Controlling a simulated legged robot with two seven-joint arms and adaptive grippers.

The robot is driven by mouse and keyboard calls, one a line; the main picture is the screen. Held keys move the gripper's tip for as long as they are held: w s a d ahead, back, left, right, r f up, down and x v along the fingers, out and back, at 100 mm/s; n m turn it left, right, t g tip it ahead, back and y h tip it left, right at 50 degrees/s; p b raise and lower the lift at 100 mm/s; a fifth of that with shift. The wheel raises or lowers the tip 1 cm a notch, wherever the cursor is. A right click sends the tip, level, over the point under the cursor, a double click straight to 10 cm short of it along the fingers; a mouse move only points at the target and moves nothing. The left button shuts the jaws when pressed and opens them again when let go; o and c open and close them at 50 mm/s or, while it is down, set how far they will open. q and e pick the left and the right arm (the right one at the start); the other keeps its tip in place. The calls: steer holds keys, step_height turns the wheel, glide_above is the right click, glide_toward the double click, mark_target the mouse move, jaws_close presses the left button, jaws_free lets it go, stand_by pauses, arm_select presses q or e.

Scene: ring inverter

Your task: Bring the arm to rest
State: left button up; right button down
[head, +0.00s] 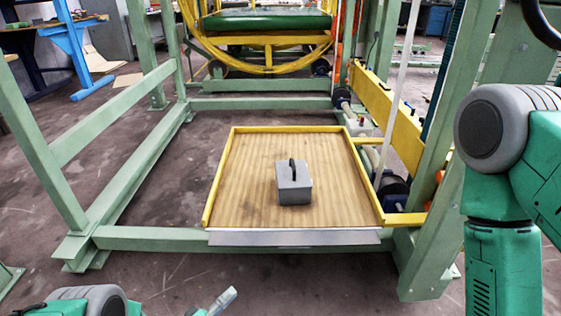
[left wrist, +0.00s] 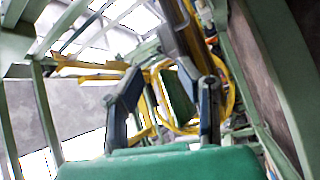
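My left gripper (head: 222,301) shows only in part at the bottom edge of the head view, beside the grey and green joints of my left arm. In the left wrist view, its two dark fingers (left wrist: 166,95) stand well apart with nothing held between them. My right arm (head: 500,190) is raised at the right of the head view, green with a grey joint. Its gripper is outside the picture. A grey block with a black handle (head: 294,184) stands upright on a wooden board, clear of both arms.
The yellow-edged wooden board (head: 240,200) lies inside a green steel frame (head: 150,240). A yellow ring (head: 265,65) stands behind it. Machinery (head: 392,188) lines the board's right side. A blue table (head: 72,45) is at far left. Some concrete floor (head: 165,178) is clear.

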arm_select(q)
steer(key=s+a+r+m+g+y+p, duration=0.2)
steer(key=s+a+r+g+y+p, duration=0.2)
steer(key=s+r, duration=0.4)
steer(key=s+a+r+m+g+y+p, duration=0.2)
steer(key=s+a+r+g+y+p, duration=0.2)
steer(key=s+r, duration=0.5)
steer(key=s+a+r+m+g+y+p, duration=0.2)
steer(key=s+a+r+g+y+p, duration=0.3)
steer(key=s, duration=0.8)
step_height(320, 180, up, 3)
steer(key=a+g+p, duration=0.1)
steer(key=p, duration=0.1)
steer(key=shift+s+a+r+p, duration=0.15)
steer(key=shift+s+p, duration=0.05)
steer(key=shift+p, duration=0.2)
